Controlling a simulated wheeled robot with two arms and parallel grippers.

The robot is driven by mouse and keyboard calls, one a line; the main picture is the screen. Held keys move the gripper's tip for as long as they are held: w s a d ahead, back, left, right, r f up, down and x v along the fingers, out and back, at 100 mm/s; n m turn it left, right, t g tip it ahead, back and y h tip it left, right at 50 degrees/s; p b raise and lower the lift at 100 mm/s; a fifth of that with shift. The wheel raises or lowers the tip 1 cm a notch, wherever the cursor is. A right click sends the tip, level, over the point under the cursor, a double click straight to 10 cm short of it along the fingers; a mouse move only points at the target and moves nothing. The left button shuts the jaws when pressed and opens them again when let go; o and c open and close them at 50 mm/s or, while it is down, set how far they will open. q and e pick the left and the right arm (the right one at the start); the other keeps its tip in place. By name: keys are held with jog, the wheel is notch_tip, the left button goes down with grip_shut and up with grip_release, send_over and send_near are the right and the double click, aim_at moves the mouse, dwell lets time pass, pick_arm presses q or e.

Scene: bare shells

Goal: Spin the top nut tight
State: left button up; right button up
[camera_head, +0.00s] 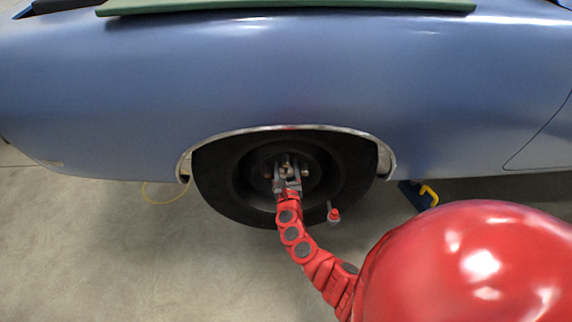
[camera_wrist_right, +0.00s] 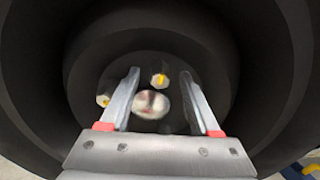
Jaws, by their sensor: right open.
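The dark wheel (camera_head: 225,175) sits in the arch of a blue car, its hub facing me. The top nut (camera_head: 285,160) shows as a small yellowish spot on the upper hub. In the right wrist view the top nut (camera_wrist_right: 159,80) is pale with a yellow middle, above the round pale hub centre (camera_wrist_right: 150,104). Another nut (camera_wrist_right: 103,100) is at the left, by the left finger. My right gripper (camera_head: 287,172) is in front of the hub. Its fingers (camera_wrist_right: 165,85) are spread wide with nothing held between them; the top nut appears between them, apart from both. My left gripper is not in view.
The blue car body (camera_head: 290,80) fills the upper head view, with a green strip (camera_head: 290,6) on top. A small red-ended object (camera_head: 333,214) is at the wheel's lower right. A blue and yellow object (camera_head: 420,195) and a yellow cable (camera_head: 160,199) are on the floor.

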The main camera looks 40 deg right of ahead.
jog(key=shift+x, duration=0.85)
grip_shut()
